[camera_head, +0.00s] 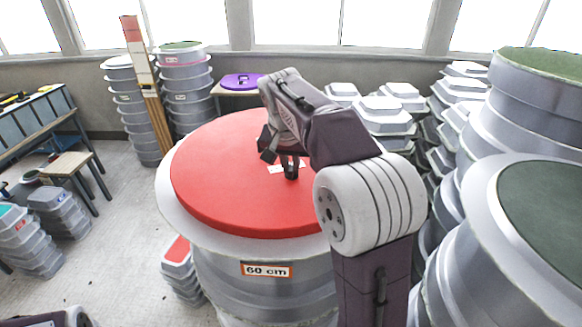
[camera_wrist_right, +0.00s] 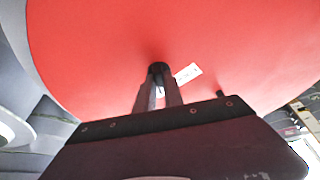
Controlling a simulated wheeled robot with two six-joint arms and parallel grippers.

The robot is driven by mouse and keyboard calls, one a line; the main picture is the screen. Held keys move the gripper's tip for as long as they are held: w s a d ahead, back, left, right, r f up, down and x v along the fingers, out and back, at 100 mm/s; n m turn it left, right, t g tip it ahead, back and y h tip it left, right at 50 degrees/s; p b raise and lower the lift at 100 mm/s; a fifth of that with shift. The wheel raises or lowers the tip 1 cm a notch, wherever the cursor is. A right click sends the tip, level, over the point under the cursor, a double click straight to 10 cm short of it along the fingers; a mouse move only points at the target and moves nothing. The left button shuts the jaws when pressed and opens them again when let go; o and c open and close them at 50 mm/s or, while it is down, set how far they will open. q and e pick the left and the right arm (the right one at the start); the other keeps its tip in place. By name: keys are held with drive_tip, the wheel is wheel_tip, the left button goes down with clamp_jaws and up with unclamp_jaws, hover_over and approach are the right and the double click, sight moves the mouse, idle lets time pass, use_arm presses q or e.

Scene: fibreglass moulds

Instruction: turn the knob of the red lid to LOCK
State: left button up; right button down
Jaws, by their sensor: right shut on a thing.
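The round red lid (camera_head: 235,180) lies flat on a grey mould stack (camera_head: 215,268) marked "60 cm". My right gripper (camera_head: 290,172) reaches down to the middle of the lid. In the right wrist view, its two fingers (camera_wrist_right: 158,90) are shut on a small dark knob (camera_wrist_right: 158,68) standing on the red lid. A white label (camera_wrist_right: 188,74) lies beside the knob; its lettering is too small to read. The knob's pointing direction is hidden by the fingers. My left gripper is out of view.
Tall grey mould stacks with green tops (camera_head: 550,205) stand close on the right. More stacks (camera_head: 185,85) and a purple lid on a small table (camera_head: 242,81) are behind. Open floor (camera_head: 125,215) lies to the left.

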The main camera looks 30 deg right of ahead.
drive_tip(key=n, duration=0.2)
drive_tip(key=n+y, duration=0.1)
drive_tip(key=shift+s+d+f+n+t, duration=0.1)
drive_tip(key=shift+d+n+t, duration=0.05)
drive_tip(key=shift+n+t, duration=0.2)
drive_tip(key=n+y, duration=0.1)
drive_tip(key=n, duration=0.2)
drive_tip(key=shift+d+n+y, duration=0.1)
drive_tip(key=shift+n+y, duration=0.25)
drive_tip(key=shift+y, duration=0.05)
drive_tip(key=n+y+p, duration=0.1)
drive_tip(key=n, duration=0.2)
drive_tip(key=shift+d+n, duration=0.1)
drive_tip(key=shift+n, duration=0.2)
drive_tip(key=shift+d+f+n+y, duration=0.15)
drive_tip(key=shift+n+y, duration=0.65)
drive_tip(key=shift+n, duration=1)
drive_tip(key=shift+g, duration=0.45)
drive_tip(key=c, duration=1.5)
unclamp_jaws()
drive_tip(key=shift+o, duration=0.3)
drive_tip(key=shift+w+a, duration=0.25)
drive_tip(key=shift+w, duration=0.15)
drive_tip(key=v, duration=0.9)
